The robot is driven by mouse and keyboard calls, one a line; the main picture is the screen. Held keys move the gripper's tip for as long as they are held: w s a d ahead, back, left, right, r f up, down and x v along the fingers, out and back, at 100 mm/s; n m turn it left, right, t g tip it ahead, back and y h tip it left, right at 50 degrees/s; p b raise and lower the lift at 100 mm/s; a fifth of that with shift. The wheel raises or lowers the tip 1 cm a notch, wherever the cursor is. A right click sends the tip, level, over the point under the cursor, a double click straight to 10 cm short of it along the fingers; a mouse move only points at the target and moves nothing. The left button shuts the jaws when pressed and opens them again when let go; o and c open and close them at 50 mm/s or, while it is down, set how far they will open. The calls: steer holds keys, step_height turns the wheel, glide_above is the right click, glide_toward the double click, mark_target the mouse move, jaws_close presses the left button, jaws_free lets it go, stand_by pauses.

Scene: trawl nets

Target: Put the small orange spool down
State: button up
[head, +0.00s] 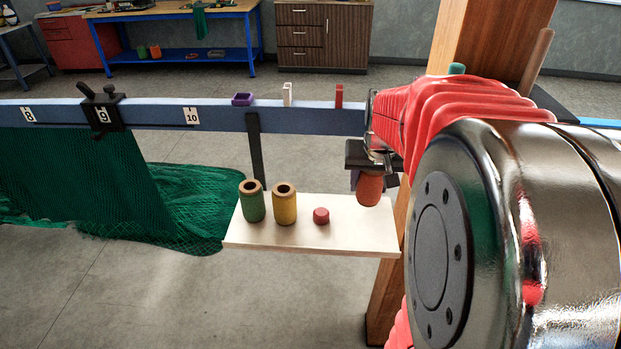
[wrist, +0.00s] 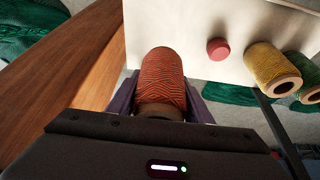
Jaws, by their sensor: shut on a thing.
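My gripper (head: 367,172) is shut on the small orange spool (head: 370,188), seen at the right end of the white shelf (head: 330,238) in the head view. In the wrist view the spool (wrist: 163,78) sits between the two purple fingers of my gripper (wrist: 162,92), its twine-wound side showing and its lower end partly hidden by the gripper body. It overlaps the shelf (wrist: 190,25) in both views; I cannot tell whether it touches the shelf. My arm hides part of the area to its right in the head view.
On the shelf stand a green spool (head: 252,202), a yellow spool (head: 285,205) and a small red cylinder (head: 321,216). A blue rail (head: 225,118) runs behind, carrying small purple, white and red pieces. A wooden post (wrist: 55,75) stands close beside the gripper. Shelf room shows between red cylinder and spool.

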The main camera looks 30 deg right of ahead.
mark_target(372, 186)
steer(key=shift+f, duration=1.95)
steer(key=shift+f, duration=1.85)
steer(key=shift+f, duration=0.1)
steer(key=o, duration=1.1)
steer(key=v, duration=1.2)
